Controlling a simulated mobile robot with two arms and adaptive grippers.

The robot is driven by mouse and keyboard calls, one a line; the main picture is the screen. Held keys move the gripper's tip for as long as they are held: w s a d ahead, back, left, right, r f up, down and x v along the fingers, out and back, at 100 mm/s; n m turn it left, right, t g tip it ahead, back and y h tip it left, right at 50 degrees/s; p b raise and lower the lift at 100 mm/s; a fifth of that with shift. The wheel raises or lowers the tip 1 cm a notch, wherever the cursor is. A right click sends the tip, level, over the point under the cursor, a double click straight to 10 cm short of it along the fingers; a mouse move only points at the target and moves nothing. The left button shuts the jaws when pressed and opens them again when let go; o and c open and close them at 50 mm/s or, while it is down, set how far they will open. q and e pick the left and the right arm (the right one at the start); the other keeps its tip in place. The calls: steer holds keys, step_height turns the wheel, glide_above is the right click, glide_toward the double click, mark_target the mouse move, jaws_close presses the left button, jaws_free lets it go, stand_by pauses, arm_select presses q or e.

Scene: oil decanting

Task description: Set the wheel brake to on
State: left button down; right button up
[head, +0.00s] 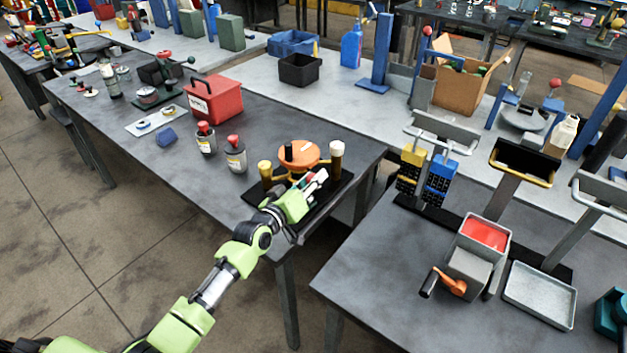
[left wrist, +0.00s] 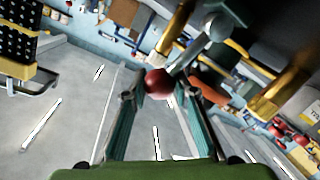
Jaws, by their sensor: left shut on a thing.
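The orange wheel (head: 298,153) lies flat with a dark upright handle, above a dark base plate (head: 335,195) at the near table's right end. Yellow posts stand around it. My left gripper (head: 318,178) is at the front right of the wheel, low over the base. In the left wrist view my left gripper (left wrist: 160,90) is closed around a red ball knob (left wrist: 158,82), at the end of a lever by the yellow posts. The brake's setting cannot be read. My right gripper is not in view.
Two bottles with red caps (head: 235,155) and a red box (head: 214,98) stand left of the wheel. A second table to the right carries a press with an orange crank (head: 449,284) and a grey tray (head: 540,295). A floor gap separates the tables.

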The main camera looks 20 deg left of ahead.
arm_select(q)
steer(key=shift+s+f, duration=0.1)
steer(key=shift+f, duration=0.15)
steer(key=c, duration=1.6)
jaws_free()
steer(key=shift+r, duration=0.15)
steer(key=v, duration=1.1)
steer(key=shift+s+a, duration=0.15)
steer(key=shift+s, duration=0.25)
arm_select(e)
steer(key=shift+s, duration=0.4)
